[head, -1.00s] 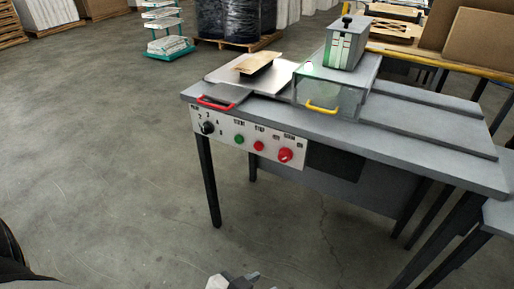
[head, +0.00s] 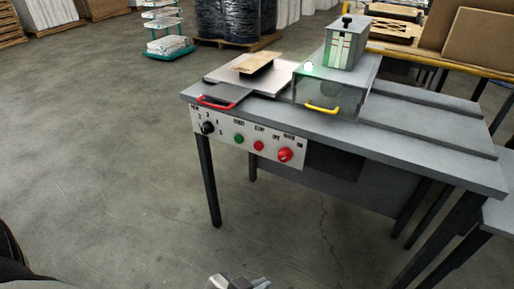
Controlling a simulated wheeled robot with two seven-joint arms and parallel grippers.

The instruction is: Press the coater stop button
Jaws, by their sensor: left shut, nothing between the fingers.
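The coater (head: 430,146) is a grey table-like machine with a white control panel (head: 222,135) on its front left. The red stop button (head: 259,146) sits under a STOP label, between the green start button (head: 239,140) and a larger red knob (head: 285,155). A black selector dial (head: 207,128) is at the panel's left end. My left gripper (head: 240,281) shows only partly at the bottom edge, shut and empty, well below the panel and apart from it. My right gripper is not in view.
A red handle (head: 216,103) and a yellow handle (head: 321,108) stick out above the panel's edge. A green light (head: 308,67) glows on the clear cover. The table's leg (head: 208,180) stands below the panel. The concrete floor (head: 110,180) to the left is clear.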

